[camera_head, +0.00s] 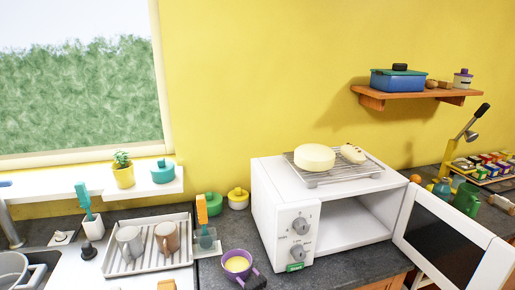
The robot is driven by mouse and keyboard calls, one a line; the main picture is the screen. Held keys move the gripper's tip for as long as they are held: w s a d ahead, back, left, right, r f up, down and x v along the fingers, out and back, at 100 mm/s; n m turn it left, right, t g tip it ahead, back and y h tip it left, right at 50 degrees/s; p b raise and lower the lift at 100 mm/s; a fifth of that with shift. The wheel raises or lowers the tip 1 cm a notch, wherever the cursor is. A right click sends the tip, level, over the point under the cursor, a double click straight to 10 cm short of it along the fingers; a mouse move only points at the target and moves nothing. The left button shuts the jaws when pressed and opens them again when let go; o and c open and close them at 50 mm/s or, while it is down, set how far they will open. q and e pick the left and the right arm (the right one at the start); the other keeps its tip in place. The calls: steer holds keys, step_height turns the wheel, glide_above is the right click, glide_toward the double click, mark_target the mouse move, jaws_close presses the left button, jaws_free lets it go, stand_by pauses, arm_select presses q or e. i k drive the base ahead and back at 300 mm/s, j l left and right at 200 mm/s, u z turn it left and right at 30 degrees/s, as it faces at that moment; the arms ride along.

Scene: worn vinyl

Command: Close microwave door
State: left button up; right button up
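The white microwave (278,227) stands on the dark counter right of centre, with two grey knobs and a green label on its front panel. Its door (445,238) is wide open, swung out to the right with its dark window visible. The door's lower part runs past the bottom of the view. The cavity (350,222) looks empty. Neither of my grippers is in view.
A wire rack (333,175) with cream-coloured food lies on top of the microwave. A purple pot (238,264) stands at its front left. A dish tray (150,262) with mugs is further left. A green jug (466,199) and other items stand behind the door.

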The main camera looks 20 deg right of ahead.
mark_target(450, 247)
steer(key=l, duration=0.55)
steer(key=k+l+u, duration=0.15)
steer(key=l, duration=0.95)
steer(key=k+l+u, duration=0.15)
steer(key=l, duration=0.95)
steer(key=l+u, duration=0.15)
steer(key=l, duration=1.4)
steer(key=k, duration=0.35)
